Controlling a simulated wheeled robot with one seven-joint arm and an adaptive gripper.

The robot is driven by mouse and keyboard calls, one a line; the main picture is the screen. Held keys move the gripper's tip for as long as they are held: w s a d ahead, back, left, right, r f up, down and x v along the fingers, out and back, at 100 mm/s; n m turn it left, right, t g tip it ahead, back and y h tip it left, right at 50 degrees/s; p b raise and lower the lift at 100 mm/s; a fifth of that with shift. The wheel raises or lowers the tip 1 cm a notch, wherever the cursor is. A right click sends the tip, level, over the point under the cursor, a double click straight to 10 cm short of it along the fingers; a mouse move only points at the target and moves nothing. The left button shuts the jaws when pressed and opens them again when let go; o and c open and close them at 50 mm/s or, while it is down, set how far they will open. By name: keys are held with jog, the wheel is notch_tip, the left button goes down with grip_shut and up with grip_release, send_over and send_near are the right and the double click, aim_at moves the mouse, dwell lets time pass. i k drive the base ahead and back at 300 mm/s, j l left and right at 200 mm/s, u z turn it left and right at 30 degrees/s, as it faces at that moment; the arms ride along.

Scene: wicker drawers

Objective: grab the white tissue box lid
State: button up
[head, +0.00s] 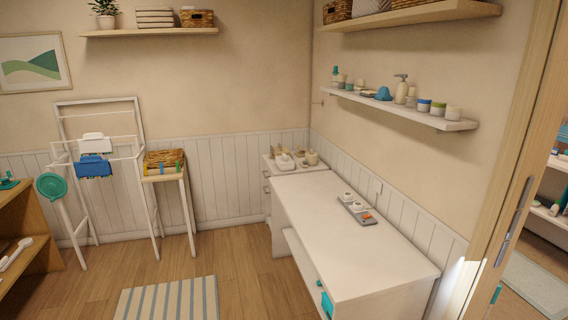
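I cannot make out a white tissue box lid for certain. A small white box-like item (285,162) sits among other small things on the white cabinet (288,170) in the far corner, too small to identify. Small white-topped containers (347,197) stand on a grey tray (357,213) on the long white counter (346,238). My gripper is not in view.
The counter runs along the right wall under a shelf (400,108) of bottles and jars. A drying rack (100,160) and a stool with a basket (164,158) stand at left. Wooden floor with a striped rug (168,301) lies open in the middle.

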aim_at(285, 159)
jog(key=i+j+u, duration=0.7)
jog(key=i+u, duration=0.15)
jog(key=i, duration=0.15)
jog(key=i+j, duration=0.1)
jog(key=i, duration=0.35)
jog(key=i+z, duration=0.1)
jog(key=i, duration=0.35)
jog(key=i+j, duration=0.2)
jog(key=i, duration=0.25)
jog(key=i+l+z, duration=0.1)
jog(key=i+z, duration=0.2)
jog(key=i, duration=0.4)
jog(key=i+z, duration=0.25)
jog(key=i, duration=0.45)
jog(key=i+j+z, duration=0.3)
jog(key=i, duration=0.4)
jog(key=i+z, duration=0.15)
jog(key=i, duration=0.4)
jog(key=i+j+z, duration=0.15)
jog(key=i, duration=0.35)
jog(key=i+z, duration=0.15)
jog(key=i, duration=0.4)
